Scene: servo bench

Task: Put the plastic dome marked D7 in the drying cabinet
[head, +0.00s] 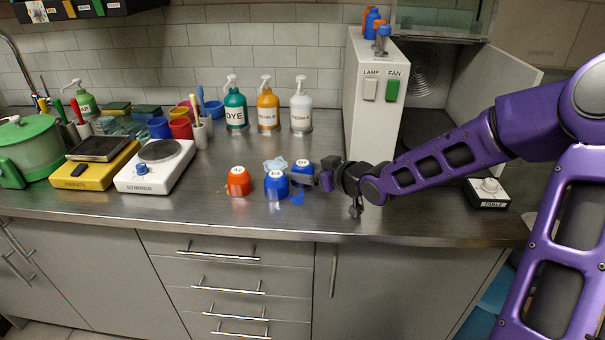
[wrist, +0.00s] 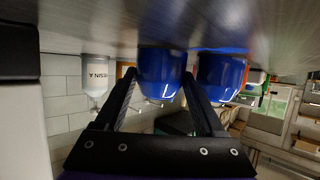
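Two blue domes with white tops stand on the bench in the head view: a front one (head: 276,187) and a rear one (head: 302,174). An orange dome (head: 237,183) stands to their left. Their marks are too small to read surely, so I cannot tell which is D7. My gripper (head: 318,179) is low, just right of the rear blue dome. In the wrist view its open fingers (wrist: 160,82) lie either side of this dome (wrist: 160,68); contact is unclear. The front blue dome (wrist: 224,74) is beside the right finger. The white drying cabinet (head: 371,120) stands open behind my arm.
The cabinet's side panel carries LAMP (head: 370,89) and FAN (head: 392,88) switches. Pump bottles (head: 267,110) stand along the back wall. A stirrer (head: 156,165) is to the left, and a small white-topped device (head: 487,192) is at right. Blue bits (head: 297,198) lie near the domes.

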